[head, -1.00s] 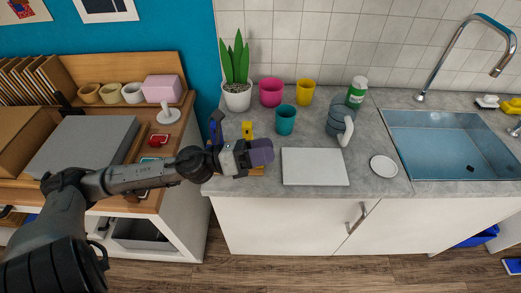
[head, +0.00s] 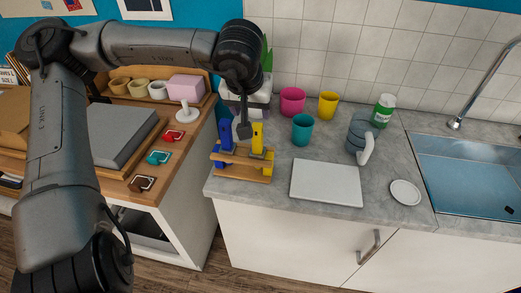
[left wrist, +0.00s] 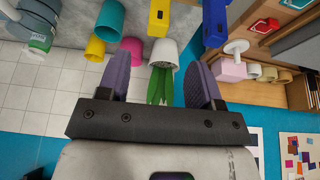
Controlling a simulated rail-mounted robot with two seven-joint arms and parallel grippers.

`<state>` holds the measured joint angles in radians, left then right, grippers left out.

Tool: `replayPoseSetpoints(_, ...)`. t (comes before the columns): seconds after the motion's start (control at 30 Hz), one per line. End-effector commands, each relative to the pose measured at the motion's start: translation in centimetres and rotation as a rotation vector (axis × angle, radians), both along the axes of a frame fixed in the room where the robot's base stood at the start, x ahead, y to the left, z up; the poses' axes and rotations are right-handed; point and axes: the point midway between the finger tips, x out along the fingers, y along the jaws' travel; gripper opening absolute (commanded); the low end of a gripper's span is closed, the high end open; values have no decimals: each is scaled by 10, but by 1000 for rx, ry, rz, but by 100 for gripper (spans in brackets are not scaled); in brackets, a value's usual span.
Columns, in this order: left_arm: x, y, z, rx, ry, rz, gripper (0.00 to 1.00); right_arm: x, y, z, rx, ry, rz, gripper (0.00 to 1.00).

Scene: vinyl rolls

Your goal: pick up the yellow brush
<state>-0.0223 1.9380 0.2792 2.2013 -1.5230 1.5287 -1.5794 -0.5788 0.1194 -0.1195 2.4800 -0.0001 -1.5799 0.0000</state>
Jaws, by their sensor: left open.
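The yellow brush (head: 257,140) stands upright in a wooden rack (head: 243,174) at the counter's left end, with a blue brush (head: 226,138) to its left. My left gripper (head: 245,131) points down close to the rack, its tip appearing between the two brushes. In the left wrist view the gripper (left wrist: 160,70) is open, with nothing between its fingers. The yellow brush (left wrist: 158,18) shows beyond the gap between the fingers, and the blue brush (left wrist: 215,22) is beyond the right finger. My right gripper is not in view.
A potted plant, partly hidden by my left arm, stands behind the rack. Pink (head: 292,101), teal (head: 302,130) and yellow (head: 328,105) cups stand to the right. A white board (head: 326,182) lies in front, and a sink (head: 470,170) is farther right.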

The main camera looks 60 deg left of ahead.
Motion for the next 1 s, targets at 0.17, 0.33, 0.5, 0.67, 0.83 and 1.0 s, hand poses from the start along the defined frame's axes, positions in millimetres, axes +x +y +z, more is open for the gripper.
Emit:
replayPoseSetpoints(0.17, 8, 9, -29, -1, 6, 1, 60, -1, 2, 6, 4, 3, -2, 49)
replayPoseSetpoints(0.33, 14, 16, -52, -2, 5, 1, 60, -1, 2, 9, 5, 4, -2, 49)
replayPoseSetpoints(0.5, 17, 19, -64, -3, 3, 1, 60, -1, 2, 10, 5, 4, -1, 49)
replayPoseSetpoints(0.67, 19, 21, -68, -3, 3, 1, 60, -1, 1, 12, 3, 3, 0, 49)
replayPoseSetpoints(0.83, 24, 25, -81, -2, 6, 2, 60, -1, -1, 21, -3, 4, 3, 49)
replayPoseSetpoints(1.0, 30, 30, -98, -2, 7, 1, 60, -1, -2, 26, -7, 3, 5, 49)
